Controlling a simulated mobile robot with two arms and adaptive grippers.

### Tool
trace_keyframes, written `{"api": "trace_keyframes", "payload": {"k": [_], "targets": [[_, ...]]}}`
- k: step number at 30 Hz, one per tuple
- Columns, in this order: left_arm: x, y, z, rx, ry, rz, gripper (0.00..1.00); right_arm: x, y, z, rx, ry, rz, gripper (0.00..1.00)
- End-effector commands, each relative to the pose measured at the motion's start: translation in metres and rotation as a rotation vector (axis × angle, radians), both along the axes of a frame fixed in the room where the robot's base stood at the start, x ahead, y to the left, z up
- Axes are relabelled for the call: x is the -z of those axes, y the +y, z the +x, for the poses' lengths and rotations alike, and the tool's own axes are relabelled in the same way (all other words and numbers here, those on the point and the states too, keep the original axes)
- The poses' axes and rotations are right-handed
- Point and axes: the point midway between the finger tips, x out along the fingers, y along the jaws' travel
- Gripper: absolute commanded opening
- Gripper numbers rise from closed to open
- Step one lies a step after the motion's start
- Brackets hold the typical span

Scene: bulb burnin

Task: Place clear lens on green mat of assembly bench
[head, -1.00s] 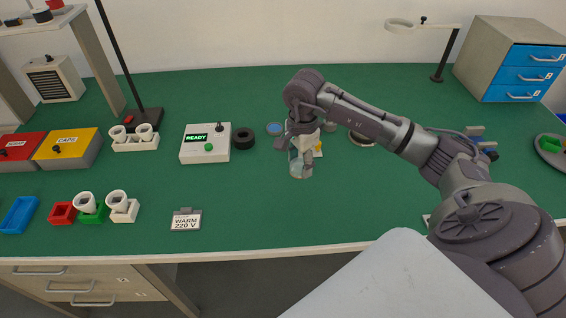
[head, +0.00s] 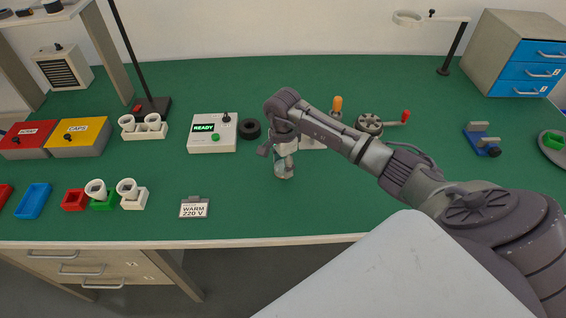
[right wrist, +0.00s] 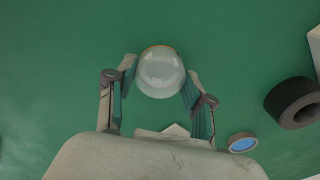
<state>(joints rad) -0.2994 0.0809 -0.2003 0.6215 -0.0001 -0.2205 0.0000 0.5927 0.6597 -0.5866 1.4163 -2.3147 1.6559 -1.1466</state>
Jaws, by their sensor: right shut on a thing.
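The clear lens (head: 284,169), a pale see-through dome, is between the fingers of my right gripper (head: 283,156), which is shut on it. It hangs over the green mat (head: 330,210) that covers the assembly bench. In the right wrist view the lens (right wrist: 160,72) shows round and whitish between the two fingertips, with plain green behind it. I cannot tell whether its lower end touches the mat. My left gripper is not in view.
A white READY box (head: 213,141) and a black ring (head: 250,129) stand left of the lens. A WARM 220 V sign (head: 195,208) is at the front left. A blue-faced disc (right wrist: 242,142) shows in the wrist view. The mat right of the lens is clear.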

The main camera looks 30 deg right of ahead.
Motion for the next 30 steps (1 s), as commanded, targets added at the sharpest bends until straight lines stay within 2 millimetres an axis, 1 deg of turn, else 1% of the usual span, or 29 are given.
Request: {"api": "trace_keyframes", "payload": {"k": [4,5,6,8,9,17,20,21,23,26,30], "targets": [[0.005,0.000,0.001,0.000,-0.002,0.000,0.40,0.005,0.000,0.000,0.000,0.000,0.000,0.39],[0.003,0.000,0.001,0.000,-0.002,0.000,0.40,0.003,0.000,0.000,0.000,-0.001,0.000,0.58],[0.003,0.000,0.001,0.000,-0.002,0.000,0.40,0.003,0.000,0.000,0.000,0.000,0.000,0.64],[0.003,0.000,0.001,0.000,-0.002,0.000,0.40,0.003,0.000,0.000,0.000,0.000,0.000,0.74],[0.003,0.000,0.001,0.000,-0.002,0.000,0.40,0.003,0.000,0.000,0.000,0.000,0.000,0.78],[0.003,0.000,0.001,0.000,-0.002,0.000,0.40,0.002,0.000,0.000,0.000,0.000,0.000,0.78],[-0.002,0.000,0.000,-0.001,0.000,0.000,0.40,-0.003,0.000,0.000,0.000,0.000,0.001,0.78],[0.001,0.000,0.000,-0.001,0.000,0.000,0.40,-0.004,0.000,0.001,0.000,-0.002,0.000,0.78],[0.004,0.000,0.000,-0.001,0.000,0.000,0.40,-0.012,0.000,0.001,-0.001,-0.005,-0.001,0.78],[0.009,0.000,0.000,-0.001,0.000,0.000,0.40,-0.031,-0.001,0.002,-0.001,-0.007,-0.003,0.78],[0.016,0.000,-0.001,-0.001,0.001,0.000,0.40,-0.062,-0.001,0.002,-0.001,-0.007,-0.003,0.78]]}}
